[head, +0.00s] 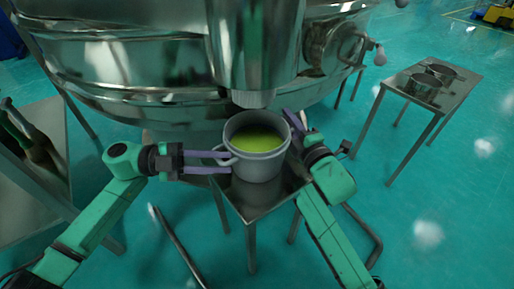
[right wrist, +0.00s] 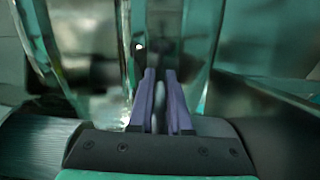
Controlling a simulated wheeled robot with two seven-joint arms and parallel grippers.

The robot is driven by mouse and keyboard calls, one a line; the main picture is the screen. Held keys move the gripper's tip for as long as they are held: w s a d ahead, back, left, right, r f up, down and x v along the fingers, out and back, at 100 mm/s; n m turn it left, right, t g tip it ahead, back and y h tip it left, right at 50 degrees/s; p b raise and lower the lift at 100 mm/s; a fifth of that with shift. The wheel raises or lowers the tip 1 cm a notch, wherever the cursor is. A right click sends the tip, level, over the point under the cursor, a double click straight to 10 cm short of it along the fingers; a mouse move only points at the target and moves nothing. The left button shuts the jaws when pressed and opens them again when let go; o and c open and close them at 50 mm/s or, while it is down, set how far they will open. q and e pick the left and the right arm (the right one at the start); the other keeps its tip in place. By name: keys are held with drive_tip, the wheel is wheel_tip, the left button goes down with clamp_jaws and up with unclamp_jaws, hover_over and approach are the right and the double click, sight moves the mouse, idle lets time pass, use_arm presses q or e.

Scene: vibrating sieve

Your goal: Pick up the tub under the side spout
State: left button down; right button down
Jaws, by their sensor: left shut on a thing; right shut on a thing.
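A grey tub (head: 258,167) with yellow-green contents stands upright below the side spout (head: 254,97) of the big steel sieve. It is over a small steel stand (head: 240,194); I cannot tell whether its base touches the top. My left gripper (head: 228,162) is shut on the tub's left handle, its purple fingers above and below it. My right gripper (head: 292,118) is at the tub's right side, shut on the right handle, which the fingers mostly hide. In the right wrist view the purple fingers (right wrist: 160,105) close around a thin grey piece.
The shiny sieve body (head: 130,75) fills the space behind and above the tub. A steel table (head: 455,88) with round pans (head: 423,87) stands at the right. Another table (head: 50,190) is at the left. Bent metal tubes lie near the floor in front.

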use_arm(q)
drive_tip(key=shift+r, duration=0.1)
use_arm(e)
drive_tip(key=shift+r, duration=0.2)
idle(0.4)
